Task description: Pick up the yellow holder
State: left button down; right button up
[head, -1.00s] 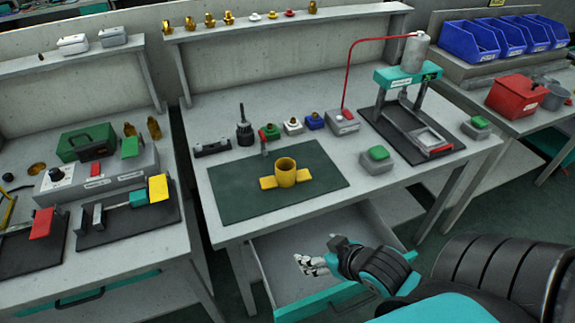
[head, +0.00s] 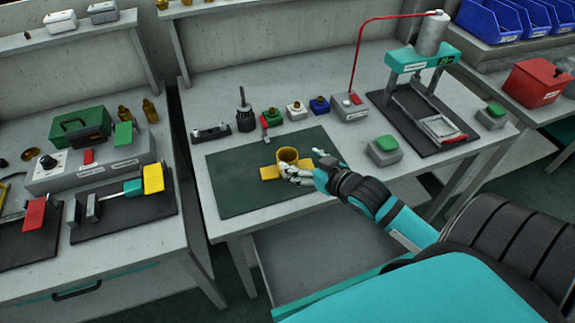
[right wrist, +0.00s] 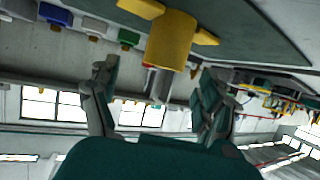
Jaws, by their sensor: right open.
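The yellow holder (head: 287,157) is a round cup with flat side tabs. It stands upright on the dark green mat (head: 235,185) on the middle bench. My right gripper (head: 305,168) is open at the holder's right front side and hides its right tab in the head view. In the right wrist view the holder (right wrist: 172,40) shows ahead of and between the spread fingers of the right gripper (right wrist: 160,95). I cannot tell whether a finger touches it. My left gripper is not in view.
Behind the mat stand a black tool (head: 244,112), small coloured blocks and a grey box (head: 349,107). A green-topped press (head: 420,62) and a green button box (head: 384,150) are to the right. An open drawer (head: 310,250) juts out below the bench.

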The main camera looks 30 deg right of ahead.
aim_at(282, 154)
jog(key=x, duration=0.6)
jog(key=shift+w+a+f+p, duration=0.15)
jog(key=shift+a+f+p, duration=0.05)
jog(key=shift+a+p, duration=0.15)
jog(key=c, duration=1.3)
